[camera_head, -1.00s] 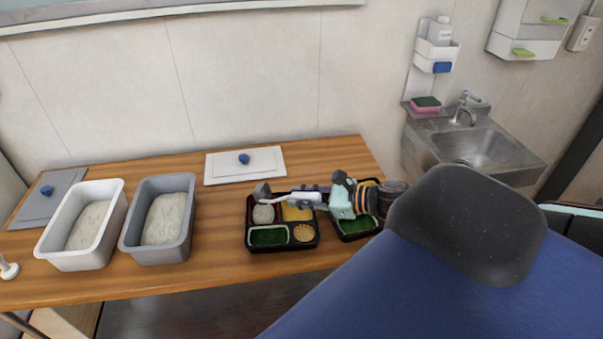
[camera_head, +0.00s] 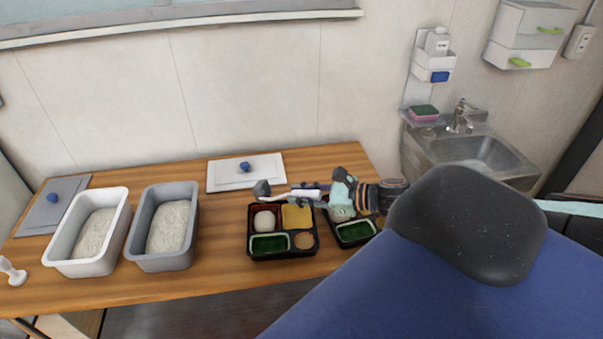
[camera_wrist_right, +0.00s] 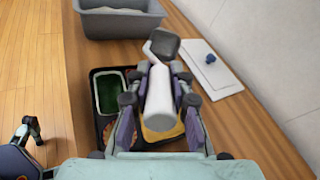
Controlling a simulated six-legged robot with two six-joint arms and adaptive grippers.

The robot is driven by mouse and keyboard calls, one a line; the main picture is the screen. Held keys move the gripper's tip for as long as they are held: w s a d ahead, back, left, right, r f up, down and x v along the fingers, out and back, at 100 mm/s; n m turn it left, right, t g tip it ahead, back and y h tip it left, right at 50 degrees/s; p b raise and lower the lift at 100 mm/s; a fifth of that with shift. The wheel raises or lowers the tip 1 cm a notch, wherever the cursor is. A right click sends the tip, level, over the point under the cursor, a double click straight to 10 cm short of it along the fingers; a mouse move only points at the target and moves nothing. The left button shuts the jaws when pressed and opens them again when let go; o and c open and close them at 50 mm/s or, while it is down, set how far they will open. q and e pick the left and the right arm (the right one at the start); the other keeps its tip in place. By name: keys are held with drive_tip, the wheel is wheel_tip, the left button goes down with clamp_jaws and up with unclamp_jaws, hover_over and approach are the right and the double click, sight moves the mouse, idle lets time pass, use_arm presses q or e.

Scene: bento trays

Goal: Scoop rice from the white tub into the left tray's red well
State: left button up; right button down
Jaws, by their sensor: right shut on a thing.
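My right gripper (camera_head: 325,196) is shut on the white handle of a scoop (camera_wrist_right: 158,95), with a finger on each side. The scoop's dark grey head (camera_head: 262,189) is beyond the back left corner of the left tray in the picture, apparently raised; no rice shows on it. The black left tray (camera_head: 283,256) has a red well (camera_head: 253,211) at back left, with a white rice mound (camera_head: 264,221) in it. The white tub (camera_head: 84,267) with rice (camera_head: 95,232) stands at left. My left gripper (camera_wrist_right: 30,130) shows small at the wrist view's lower left; its opening is unclear.
A grey tub (camera_head: 160,262) with rice stands between the white tub and the trays. A second black tray (camera_head: 353,241) lies partly under my right gripper. A white lid (camera_head: 230,175) with blue knob lies behind; a grey lid (camera_head: 45,215) lies far left. Table is clear between grey tub and left tray.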

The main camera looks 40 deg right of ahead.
drive_tip(key=shift+r, duration=0.55)
drive_tip(key=shift+f, duration=0.1)
drive_tip(key=shift+r+g+h, duration=0.35)
drive_tip(key=shift+g+h, duration=0.15)
drive_tip(key=shift+g, duration=0.6)
drive_tip(key=shift+r+g+h+p, duration=0.45)
drive_tip(key=shift+g+h, duration=0.25)
drive_tip(key=shift+g, duration=0.3)
drive_tip(key=shift+w+f+g, duration=0.1)
drive_tip(key=shift+g, duration=0.4)
